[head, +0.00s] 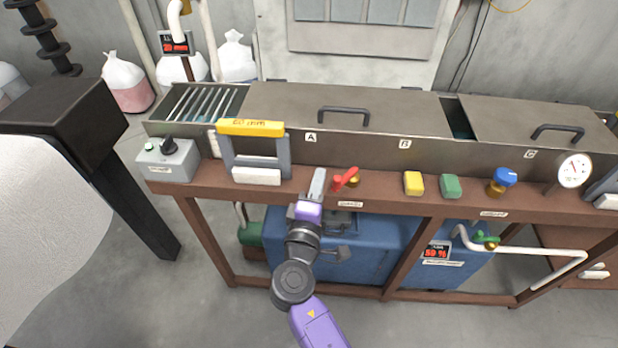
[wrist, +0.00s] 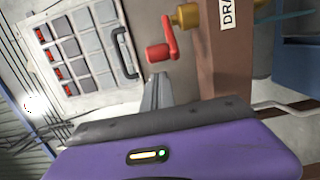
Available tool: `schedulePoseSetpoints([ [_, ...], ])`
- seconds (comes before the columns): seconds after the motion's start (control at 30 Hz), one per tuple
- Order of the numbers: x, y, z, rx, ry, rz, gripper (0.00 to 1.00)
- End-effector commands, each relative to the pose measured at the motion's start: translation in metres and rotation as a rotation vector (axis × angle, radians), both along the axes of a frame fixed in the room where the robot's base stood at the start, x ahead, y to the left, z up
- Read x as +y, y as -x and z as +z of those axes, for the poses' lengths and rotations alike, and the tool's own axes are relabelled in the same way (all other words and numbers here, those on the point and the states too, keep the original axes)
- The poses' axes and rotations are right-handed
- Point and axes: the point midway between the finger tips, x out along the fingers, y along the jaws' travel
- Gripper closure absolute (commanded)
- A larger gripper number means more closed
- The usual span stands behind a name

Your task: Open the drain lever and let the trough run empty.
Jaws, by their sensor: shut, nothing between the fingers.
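The red drain lever (head: 345,178) sits on a brass valve at the front rail of the trough. In the wrist view the lever (wrist: 163,52) shows just beyond my fingertips, with its brass fitting (wrist: 186,15) and part of a label beginning "DRA" (wrist: 228,12). My gripper (head: 318,180) is shut and empty, just left of the lever in the head view. Whether it touches the lever I cannot tell. The long metal trough (head: 370,148) has covers over most of its length, so its water level is mostly hidden.
A yellow block (head: 413,183), a green block (head: 451,186), a blue-handled valve (head: 505,177) and a round dial (head: 574,170) line the rail to the right. A blue tank (head: 385,245) stands below.

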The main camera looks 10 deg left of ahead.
Motion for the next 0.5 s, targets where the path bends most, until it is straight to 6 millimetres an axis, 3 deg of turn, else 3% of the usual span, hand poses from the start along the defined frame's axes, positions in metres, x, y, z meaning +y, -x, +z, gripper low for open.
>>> schedulePoseSetpoints([
  [0.2, -0.015, 0.006, 0.001, -0.001, 0.0, -0.001, 1.0],
  [0.5, -0.016, 0.006, 0.0, -0.001, 0.0, 0.0, 1.0],
])
